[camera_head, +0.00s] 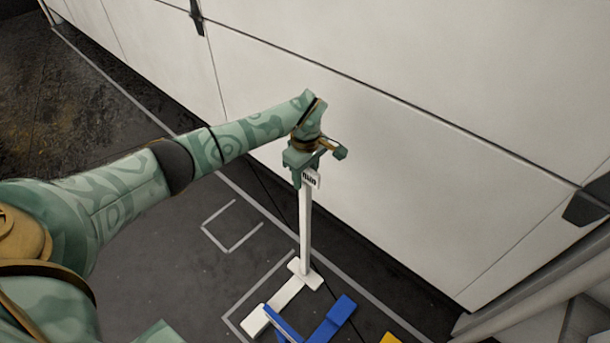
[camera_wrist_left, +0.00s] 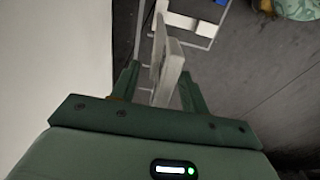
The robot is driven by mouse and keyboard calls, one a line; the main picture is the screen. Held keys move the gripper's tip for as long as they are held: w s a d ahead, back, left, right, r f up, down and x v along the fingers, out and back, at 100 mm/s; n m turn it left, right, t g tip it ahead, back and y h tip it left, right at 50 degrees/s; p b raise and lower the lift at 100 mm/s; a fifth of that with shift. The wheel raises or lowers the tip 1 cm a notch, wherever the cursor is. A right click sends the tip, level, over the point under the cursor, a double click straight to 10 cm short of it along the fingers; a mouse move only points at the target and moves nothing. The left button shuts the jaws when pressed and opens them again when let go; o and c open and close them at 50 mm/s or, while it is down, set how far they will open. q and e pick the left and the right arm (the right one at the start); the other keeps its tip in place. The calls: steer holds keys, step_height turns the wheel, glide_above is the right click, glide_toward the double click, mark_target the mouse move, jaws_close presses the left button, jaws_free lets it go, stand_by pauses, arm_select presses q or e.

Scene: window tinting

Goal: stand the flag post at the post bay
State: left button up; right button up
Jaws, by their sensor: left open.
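The white flag post (camera_head: 305,232) stands upright on the dark floor, with a small marked plate (camera_head: 312,178) at its top and a flat white foot (camera_head: 286,300). My left gripper (camera_head: 303,172) is over the top of the post, pointing down. In the left wrist view, the open jaws (camera_wrist_left: 160,85) have the white top part of the post (camera_wrist_left: 168,70) between them. Whether either finger touches it I cannot tell. White outlines are marked on the floor, a small one (camera_head: 232,249) left of the post and a larger one around its foot. Neither outline carries a readable label. My right gripper is not in view.
A blue stand-like piece (camera_head: 334,318) lies close beside the post's foot, and a yellow piece (camera_head: 389,339) shows at the bottom edge. A large white panelled wall (camera_head: 400,150) rises just behind the post. Floor left of the small outline is clear.

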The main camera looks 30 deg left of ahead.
arm_select(q)
step_height(320, 180, up, 10)
steer(key=p, duration=0.4)
steer(key=shift+r, duration=0.1)
steer(key=shift+r+p, duration=0.3)
steer(key=shift+r, duration=0.2)
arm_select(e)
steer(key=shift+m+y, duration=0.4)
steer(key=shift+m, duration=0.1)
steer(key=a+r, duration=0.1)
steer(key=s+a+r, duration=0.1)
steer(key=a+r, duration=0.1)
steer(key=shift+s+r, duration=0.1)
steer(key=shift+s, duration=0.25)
arm_select(q)
steer(key=shift+f, duration=0.1)
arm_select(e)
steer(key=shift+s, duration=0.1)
